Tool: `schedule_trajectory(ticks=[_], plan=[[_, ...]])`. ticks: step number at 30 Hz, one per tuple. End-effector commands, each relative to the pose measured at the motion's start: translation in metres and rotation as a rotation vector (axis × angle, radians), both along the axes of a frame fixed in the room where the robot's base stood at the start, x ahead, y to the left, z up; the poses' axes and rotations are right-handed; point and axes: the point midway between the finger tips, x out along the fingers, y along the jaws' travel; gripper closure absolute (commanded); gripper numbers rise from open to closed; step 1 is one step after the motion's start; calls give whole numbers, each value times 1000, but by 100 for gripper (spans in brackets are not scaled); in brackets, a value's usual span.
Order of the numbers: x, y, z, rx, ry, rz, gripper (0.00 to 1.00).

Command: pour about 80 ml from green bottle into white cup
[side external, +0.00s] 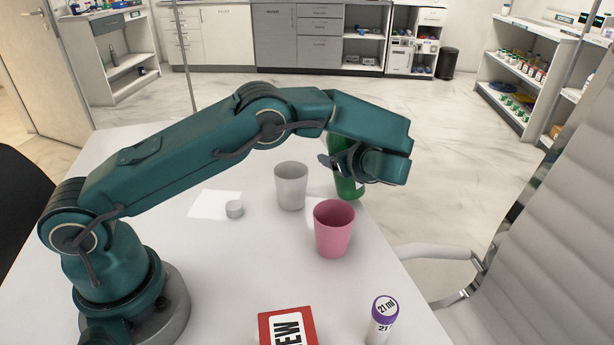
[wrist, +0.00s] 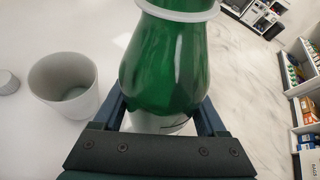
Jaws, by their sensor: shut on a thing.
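The green bottle (side external: 345,184) is at the right edge of the table, partly hidden behind my gripper (side external: 345,165). In the wrist view the bottle (wrist: 170,60) fills the middle, between the two fingers of my gripper (wrist: 167,112), which is shut on it. The bottle looks about upright in the side view; whether it touches the table is hard to tell. The white cup (side external: 291,187) stands upright just left of the bottle, apart from it. In the wrist view the cup (wrist: 65,85) is at the left, and no liquid is visible in it.
A pink cup (side external: 334,230) stands close in front of the white cup. A small grey-white cap (side external: 234,209) sits near a white sheet (side external: 212,205). A red box (side external: 287,326) and a purple-topped vial (side external: 381,318) are at the near edge. A chair (side external: 540,210) is at the right.

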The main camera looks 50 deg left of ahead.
Motion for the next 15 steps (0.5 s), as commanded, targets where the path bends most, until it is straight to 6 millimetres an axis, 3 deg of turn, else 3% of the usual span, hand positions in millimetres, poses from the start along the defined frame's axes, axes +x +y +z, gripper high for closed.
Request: schedule_trajectory(ticks=[15], plan=[[-4,3,-1,124,181,3,95]])
